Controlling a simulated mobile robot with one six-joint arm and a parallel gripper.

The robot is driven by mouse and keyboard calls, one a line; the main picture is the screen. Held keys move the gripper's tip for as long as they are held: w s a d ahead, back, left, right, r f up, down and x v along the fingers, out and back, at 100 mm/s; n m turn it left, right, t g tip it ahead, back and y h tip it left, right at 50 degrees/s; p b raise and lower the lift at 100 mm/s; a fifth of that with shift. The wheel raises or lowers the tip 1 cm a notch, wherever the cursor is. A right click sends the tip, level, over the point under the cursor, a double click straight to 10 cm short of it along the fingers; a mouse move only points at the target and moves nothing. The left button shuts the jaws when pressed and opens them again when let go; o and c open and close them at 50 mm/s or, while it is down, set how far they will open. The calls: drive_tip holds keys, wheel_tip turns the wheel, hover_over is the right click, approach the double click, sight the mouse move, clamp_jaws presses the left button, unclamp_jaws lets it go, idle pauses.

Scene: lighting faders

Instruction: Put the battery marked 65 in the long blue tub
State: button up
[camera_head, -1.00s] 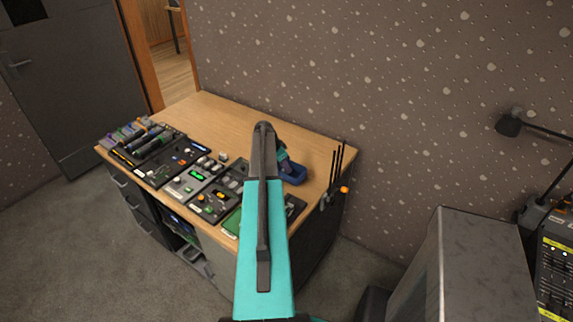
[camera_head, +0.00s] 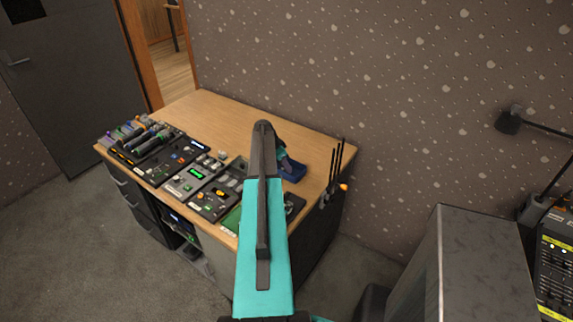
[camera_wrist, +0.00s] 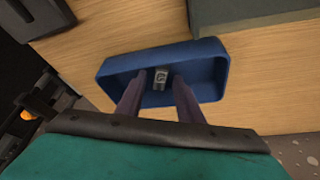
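The long blue tub (camera_wrist: 218,76) stands on the wooden desk. In the head view the tub (camera_head: 293,172) is partly hidden behind my arm. A small grey battery (camera_wrist: 161,78) with a pale label is inside the tub, near its middle; its marking is too small to read surely. My gripper (camera_wrist: 159,77) reaches over the tub's near wall, with one finger on each side of the battery. Gaps show between the fingers and the battery, so the gripper looks open. In the head view my arm hides most of the gripper.
Several control panels (camera_head: 193,180) cover the desk's left and front. Black upright rods (camera_head: 335,163) stand at its right edge, beside the tub. A grey-green block (camera_wrist: 250,12) lies close to the tub. The back of the desk (camera_head: 215,115) is clear.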

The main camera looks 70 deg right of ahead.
drive_tip(key=shift+r, duration=0.15)
drive_tip(key=b+v, duration=0.3)
drive_tip(key=v, duration=0.9)
idle(0.5)
drive_tip(key=shift+w, duration=0.1)
